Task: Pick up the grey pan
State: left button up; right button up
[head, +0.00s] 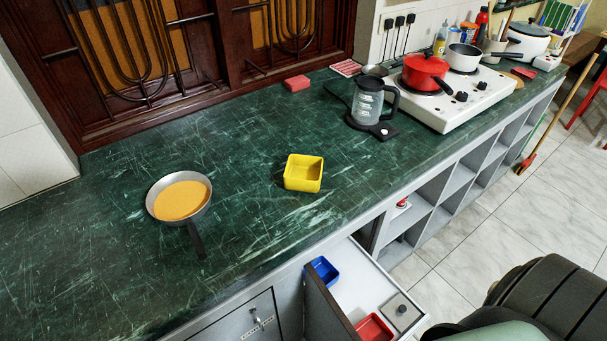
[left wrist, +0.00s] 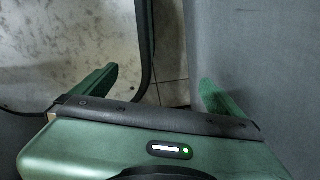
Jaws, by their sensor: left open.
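The grey pan (head: 176,177) sits upright on the green worktop (head: 110,260) at the left in the head view. A flat orange-yellow layer covers its inside. Its dark handle (head: 196,240) points towards the front edge of the worktop. In the left wrist view my left gripper (left wrist: 158,88) is open, its two green fingers apart with nothing between them. A pale marbled surface and grey panels show beyond the fingers. The pan does not show in that view. Neither gripper shows in the head view.
A yellow box (head: 303,184) stands right of the pan. A kettle (head: 368,100) and a white stove (head: 460,97) with a red pot (head: 424,72) are farther right. Below the front edge, a drawer (head: 355,290) is open. The worktop around the pan is clear.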

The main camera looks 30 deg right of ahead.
aim_at(181, 199)
jog(key=k+l+u, duration=0.4)
jog(key=k, duration=0.2)
jog(key=k+l+u, duration=0.15)
jog(key=u, duration=0.3)
jog(key=k+u, duration=0.25)
jog(key=u, duration=0.15)
